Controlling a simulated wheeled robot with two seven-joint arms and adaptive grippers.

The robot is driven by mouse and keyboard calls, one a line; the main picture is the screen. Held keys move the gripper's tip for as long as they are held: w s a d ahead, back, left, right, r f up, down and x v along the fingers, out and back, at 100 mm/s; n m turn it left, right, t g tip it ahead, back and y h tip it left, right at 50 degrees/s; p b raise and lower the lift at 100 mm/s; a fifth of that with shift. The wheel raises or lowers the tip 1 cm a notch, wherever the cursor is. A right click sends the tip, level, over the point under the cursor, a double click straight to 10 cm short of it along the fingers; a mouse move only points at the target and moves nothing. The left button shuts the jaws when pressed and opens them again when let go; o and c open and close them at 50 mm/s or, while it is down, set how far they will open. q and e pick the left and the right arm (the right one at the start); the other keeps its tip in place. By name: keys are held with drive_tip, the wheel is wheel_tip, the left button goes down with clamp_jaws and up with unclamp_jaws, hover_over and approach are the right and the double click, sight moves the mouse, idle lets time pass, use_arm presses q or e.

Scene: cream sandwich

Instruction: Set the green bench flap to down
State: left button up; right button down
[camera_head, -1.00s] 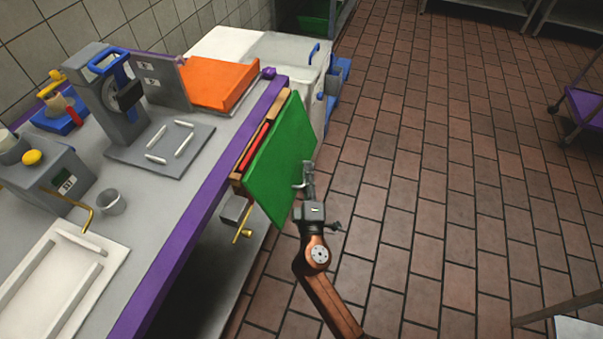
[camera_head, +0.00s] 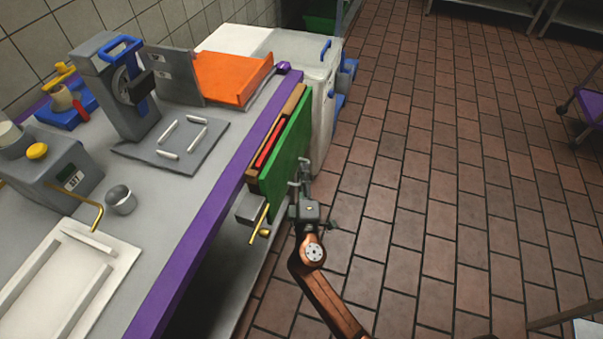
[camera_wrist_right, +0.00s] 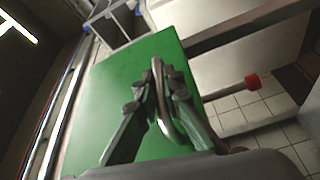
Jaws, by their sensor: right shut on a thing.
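The green bench flap (camera_head: 287,149) hangs steeply along the bench's right edge in the head view, tilted close to vertical. It also fills the middle of the right wrist view (camera_wrist_right: 100,95). A metal handle (camera_wrist_right: 159,85) stands out from the flap's face. My right gripper (camera_head: 302,188) is at the flap's outer face, and in the wrist view its fingers (camera_wrist_right: 157,95) are shut on the handle. My left gripper is not in view.
The bench's purple edge (camera_head: 212,213) runs beside the flap. A grey box with a yellow lever (camera_head: 258,224) sits below the flap's near end. A white cabinet (camera_head: 322,110) stands just beyond the flap.

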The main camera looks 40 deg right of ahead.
drive_tip(key=shift+w+a, duration=0.1)
drive_tip(key=c, duration=2.3)
unclamp_jaws()
drive_tip(key=shift+w+f, duration=0.1)
drive_tip(key=v, duration=0.7)
drive_tip(key=shift+s+a, duration=0.15)
drive_tip(key=shift+s, duration=0.15)
